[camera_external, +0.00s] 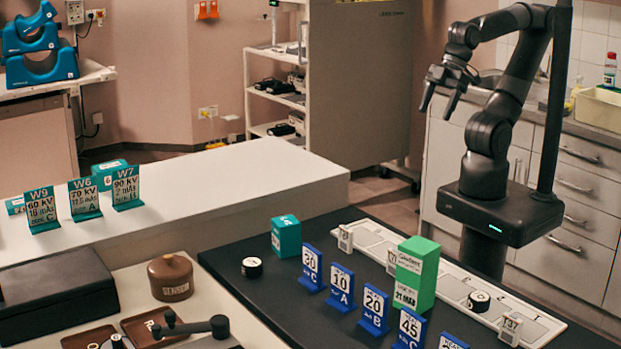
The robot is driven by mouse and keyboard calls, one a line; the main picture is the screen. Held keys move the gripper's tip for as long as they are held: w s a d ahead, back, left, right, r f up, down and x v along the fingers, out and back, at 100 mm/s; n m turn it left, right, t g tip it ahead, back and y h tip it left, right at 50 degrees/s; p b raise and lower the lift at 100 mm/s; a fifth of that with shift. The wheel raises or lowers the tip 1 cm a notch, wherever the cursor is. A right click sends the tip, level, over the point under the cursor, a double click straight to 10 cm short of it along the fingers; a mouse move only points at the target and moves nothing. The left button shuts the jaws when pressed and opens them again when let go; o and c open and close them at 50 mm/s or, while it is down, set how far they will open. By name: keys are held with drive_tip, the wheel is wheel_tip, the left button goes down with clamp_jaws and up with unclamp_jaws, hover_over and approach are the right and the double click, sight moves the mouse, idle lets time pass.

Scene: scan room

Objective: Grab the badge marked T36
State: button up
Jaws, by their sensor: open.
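My gripper (438,106) is open and empty. It hangs high at the upper right, well above and behind the dark table, and touches nothing. Small white badges stand along a long white tray: one near its left end (345,238), one beside the green box (391,262), and one near its right end (510,330). Their markings are too small to read surely, so I cannot tell which is T36. The green box partly hides the middle of the white tray (456,287).
The tall green box (415,277) and several blue number stands (341,288) are in front of the tray. A teal box (286,237) and a black round piece (252,267) stand further left on the dark table (262,295). Teal W-marked cards (125,187) stand at left.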

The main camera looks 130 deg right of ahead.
drive_tip(key=shift+w, duration=0.1)
drive_tip(key=g, duration=0.6)
hover_over(347, 228)
wheel_tip(347, 228, down, 18)
drive_tip(key=r, duration=0.1)
drive_tip(key=shift+m, duration=0.3)
wheel_tip(347, 228, down, 12)
drive_tip(key=shift+r, duration=0.2)
drive_tip(key=c, duration=1)
